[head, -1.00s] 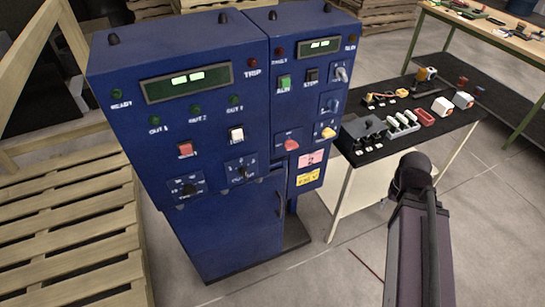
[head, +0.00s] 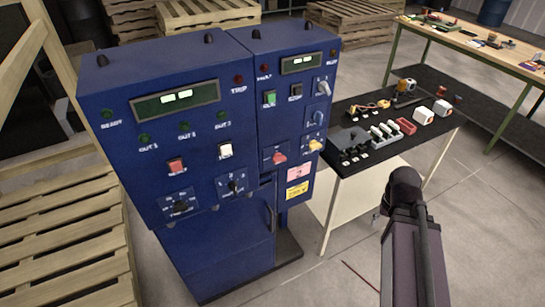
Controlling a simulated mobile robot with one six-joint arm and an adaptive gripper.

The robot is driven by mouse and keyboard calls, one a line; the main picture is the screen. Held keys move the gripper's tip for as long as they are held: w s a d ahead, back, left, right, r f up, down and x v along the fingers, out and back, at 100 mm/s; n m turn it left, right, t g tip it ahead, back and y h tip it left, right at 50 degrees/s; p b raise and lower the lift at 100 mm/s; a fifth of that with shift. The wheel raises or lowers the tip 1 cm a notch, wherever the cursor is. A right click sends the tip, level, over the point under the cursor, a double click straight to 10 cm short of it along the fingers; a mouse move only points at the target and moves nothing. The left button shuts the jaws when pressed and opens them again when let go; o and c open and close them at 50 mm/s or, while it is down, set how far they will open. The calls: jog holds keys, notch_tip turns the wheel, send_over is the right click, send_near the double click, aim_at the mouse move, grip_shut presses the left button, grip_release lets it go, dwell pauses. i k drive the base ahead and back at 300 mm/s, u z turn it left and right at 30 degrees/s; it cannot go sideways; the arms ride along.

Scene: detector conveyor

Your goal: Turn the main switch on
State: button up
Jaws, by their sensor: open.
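The blue control cabinet (head: 190,255) stands left of centre in the head view, with two panels. The right panel carries a red knob (head: 278,157), a yellow-handled switch (head: 315,145), a grey lever switch (head: 322,88) and a blue-handled switch (head: 321,117). The left panel has two black rotary knobs, one at lower left (head: 181,205) and one at lower right (head: 234,186). The labels are too small to tell which is the main switch. My arm rises at the lower right, apart from the cabinet. My gripper is not visible.
A black-topped table (head: 350,173) right of the cabinet holds connectors and small parts. A wooden workbench (head: 470,45) stands at the back right. Wooden pallets (head: 60,235) lie at the left, with more stacked behind. The grey floor (head: 480,240) is open at the lower right.

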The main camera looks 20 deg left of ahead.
aim_at(278, 158)
jog(key=u, duration=1.05)
jog(key=i, duration=0.6)
jog(key=k, duration=0.6)
jog(key=z, duration=0.1)
